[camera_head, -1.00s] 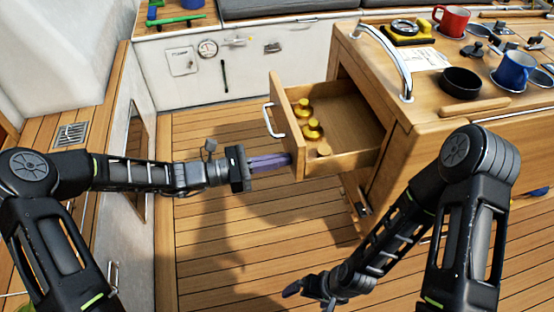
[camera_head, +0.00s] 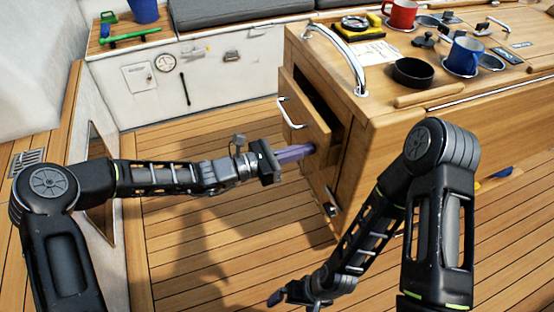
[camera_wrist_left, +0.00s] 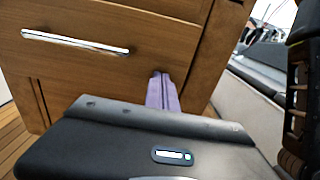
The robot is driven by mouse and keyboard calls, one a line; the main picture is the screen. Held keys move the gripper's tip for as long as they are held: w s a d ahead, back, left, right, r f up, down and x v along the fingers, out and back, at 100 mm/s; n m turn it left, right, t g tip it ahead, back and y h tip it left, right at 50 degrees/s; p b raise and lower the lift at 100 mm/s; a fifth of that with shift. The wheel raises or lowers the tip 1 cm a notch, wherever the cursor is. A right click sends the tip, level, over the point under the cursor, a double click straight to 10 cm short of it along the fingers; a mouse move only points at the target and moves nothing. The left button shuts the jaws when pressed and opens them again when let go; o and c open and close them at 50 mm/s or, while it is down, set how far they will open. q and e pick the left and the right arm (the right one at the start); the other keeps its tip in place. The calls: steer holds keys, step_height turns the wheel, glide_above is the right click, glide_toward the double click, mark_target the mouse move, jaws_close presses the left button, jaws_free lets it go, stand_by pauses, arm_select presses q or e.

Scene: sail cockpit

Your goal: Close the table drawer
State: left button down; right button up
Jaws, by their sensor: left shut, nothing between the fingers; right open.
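In the left wrist view the fingers (camera_wrist_left: 162,90) point at the wooden front, right of and below the handle. My right gripper (camera_head: 290,295) is open, low over the floor, away from the drawer. The drawer's contents are hidden.
The wooden table (camera_head: 385,110) carries a black bowl (camera_head: 413,72), a blue mug (camera_head: 467,56), a red mug (camera_head: 401,13) and a metal rail (camera_head: 343,50). White lockers (camera_head: 215,75) stand behind. The wooden floor (camera_head: 200,250) left of the table is clear.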

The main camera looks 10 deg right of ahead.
arm_select(q)
steer(key=b+x, duration=0.1)
steer(key=x, duration=0.4)
steer(key=shift+d, duration=0.3)
arm_select(e)
steer(key=shift+a+f, duration=0.1)
steer(key=shift+f, duration=0.6)
arm_select(q)
steer(key=shift+r, duration=0.2)
arm_select(e)
steer(key=shift+s, duration=0.1)
arm_select(q)
steer(key=shift+a, duration=0.25)
steer(key=p+v, duration=0.1)
steer(key=v, duration=1.3)
steer(key=shift+f, duration=0.25)
arm_select(e)
steer(key=shift+s+a+r, duration=0.25)
steer(key=shift+s+a, duration=0.1)
steer(key=shift+a, duration=0.15)
steer(key=shift+s+a+r, duration=0.25)
steer(key=shift+s+a, duration=0.05)
steer(key=shift+a, duration=0.2)
arm_select(q)
steer(key=shift+d, duration=0.1)
